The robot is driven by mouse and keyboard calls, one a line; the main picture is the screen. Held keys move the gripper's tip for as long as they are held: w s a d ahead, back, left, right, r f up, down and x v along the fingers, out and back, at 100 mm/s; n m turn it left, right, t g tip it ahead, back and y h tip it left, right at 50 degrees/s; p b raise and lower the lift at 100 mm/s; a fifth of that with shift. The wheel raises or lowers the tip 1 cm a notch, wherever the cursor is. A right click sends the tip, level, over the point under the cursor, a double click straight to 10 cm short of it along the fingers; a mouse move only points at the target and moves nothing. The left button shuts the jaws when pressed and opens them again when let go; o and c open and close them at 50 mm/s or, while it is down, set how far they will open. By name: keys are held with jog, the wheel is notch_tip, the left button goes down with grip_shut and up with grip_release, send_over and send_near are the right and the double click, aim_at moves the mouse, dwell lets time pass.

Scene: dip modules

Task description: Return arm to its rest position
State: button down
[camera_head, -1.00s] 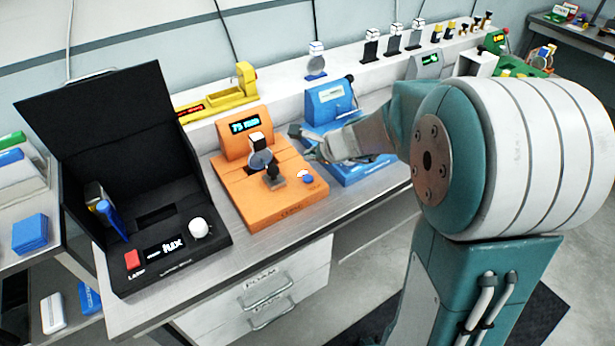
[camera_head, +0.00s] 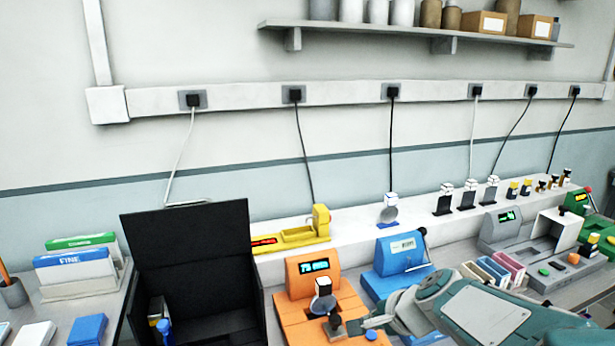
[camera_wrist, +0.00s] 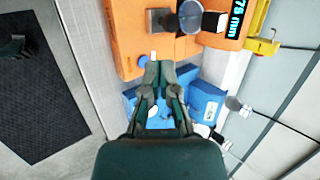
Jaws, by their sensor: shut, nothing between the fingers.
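My gripper (camera_head: 362,325) shows low in the head view, beside the right edge of an orange device (camera_head: 290,312) with a lit display. In the wrist view my gripper (camera_wrist: 160,68) is shut and empty. Its tips point toward the orange device (camera_wrist: 125,40) near its blue knob (camera_wrist: 144,61). A blue device (camera_wrist: 205,97) lies behind and around the fingers there, and it also stands right of the orange one in the head view (camera_head: 400,252). My arm stretches from the gripper to the lower right corner of the head view.
A black box with its lid up (camera_head: 190,250) stands left of the orange device. A yellow device (camera_head: 300,234) sits behind on a white ledge (camera_head: 350,222). Grey devices (camera_head: 505,230) and coloured slabs (camera_head: 490,270) stand to the right. Cables hang from wall sockets; a dark mat (camera_wrist: 40,90) lies on the floor.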

jog(key=s+d+r+n+h, duration=0.1)
jog(key=s+n+h, duration=0.1)
jog(key=s+n, duration=0.4)
jog(key=s+d+r+n+g+h, duration=0.1)
jog(key=s+d+r+n+h, duration=0.1)
jog(key=s+n, duration=0.5)
jog(key=s, duration=0.5)
jog(key=shift+s+d+h, duration=0.15)
jog(key=shift+s+h, duration=0.05)
jog(key=shift+h, duration=0.2)
jog(key=shift+w, duration=0.1)
dwell(0.6)
